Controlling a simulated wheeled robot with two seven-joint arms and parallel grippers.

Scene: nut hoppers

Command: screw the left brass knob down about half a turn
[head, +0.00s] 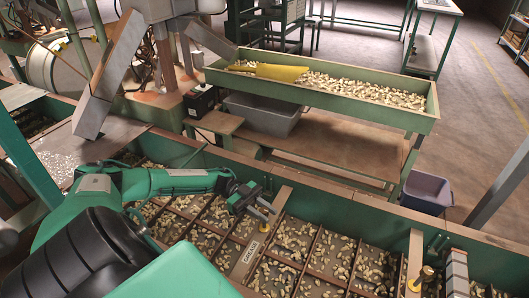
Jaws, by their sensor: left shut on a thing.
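My left gripper (262,211) reaches in from the left over the long green hopper and is shut on the left brass knob (264,227). The knob stands by a wooden slat (281,200) and is mostly hidden by the fingers, so its height and turn cannot be told. A second brass knob (427,272) stands at the lower right beside another wooden slat (415,250). My right gripper is not in view.
The hopper's green wall (330,205) runs behind the gripper, and its divided compartments hold many nuts. Behind stand a green nut trough (400,118), a grey tub (262,115) and a bin (427,192).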

